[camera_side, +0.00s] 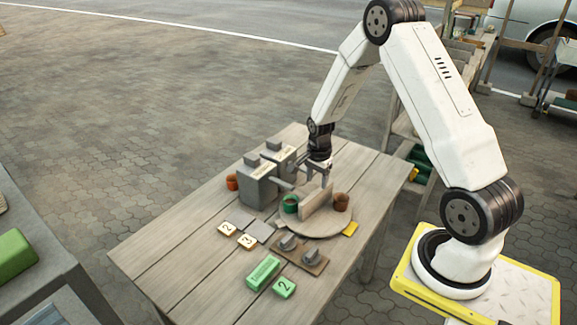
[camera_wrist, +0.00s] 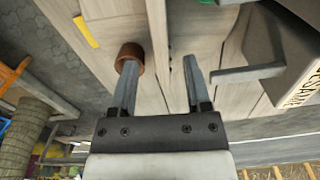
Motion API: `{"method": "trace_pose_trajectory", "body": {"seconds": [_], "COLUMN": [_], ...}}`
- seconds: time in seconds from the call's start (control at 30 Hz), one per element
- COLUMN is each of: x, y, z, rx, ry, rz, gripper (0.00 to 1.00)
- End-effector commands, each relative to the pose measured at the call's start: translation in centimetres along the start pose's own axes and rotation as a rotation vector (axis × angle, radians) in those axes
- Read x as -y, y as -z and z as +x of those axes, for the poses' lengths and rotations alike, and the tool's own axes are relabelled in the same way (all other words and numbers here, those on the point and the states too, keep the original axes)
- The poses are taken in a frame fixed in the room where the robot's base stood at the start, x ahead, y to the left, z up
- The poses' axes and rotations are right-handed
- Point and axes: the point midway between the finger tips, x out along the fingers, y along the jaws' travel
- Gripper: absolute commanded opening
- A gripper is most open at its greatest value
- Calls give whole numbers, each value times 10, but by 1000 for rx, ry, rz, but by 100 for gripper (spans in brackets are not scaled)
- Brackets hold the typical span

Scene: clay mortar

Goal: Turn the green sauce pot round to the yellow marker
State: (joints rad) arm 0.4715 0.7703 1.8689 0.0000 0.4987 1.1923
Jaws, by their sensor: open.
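The green sauce pot (camera_side: 290,204) stands on a round wooden turntable (camera_side: 318,231), left of an upright wooden divider (camera_side: 315,206). A green edge at the top of the wrist view (camera_wrist: 228,2) appears to be this pot. A brown pot (camera_side: 341,203) stands right of the divider; it also shows in the wrist view (camera_wrist: 131,52). The yellow marker (camera_side: 350,229) lies beside the turntable's right front edge, and in the wrist view (camera_wrist: 86,32) too. My gripper (camera_side: 318,175) is open and empty above the divider; its fingers (camera_wrist: 158,68) are apart, with the divider's edge between them in that view.
Two grey dispensers (camera_side: 258,187) with spouts stand close left of my gripper. Numbered tiles (camera_side: 227,229), a board with knobs (camera_side: 301,256) and green blocks (camera_side: 263,272) lie in front. The table's near left is clear.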

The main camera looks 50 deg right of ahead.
Motion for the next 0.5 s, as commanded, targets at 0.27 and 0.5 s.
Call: {"method": "trace_pose_trajectory", "body": {"seconds": [0.27, 0.5], "x": [0, 0], "y": [4, 4], "z": [4, 12], "rx": [2, 2], "ry": [-4, -5], "rz": [32, 30], "gripper": [62, 62]}}
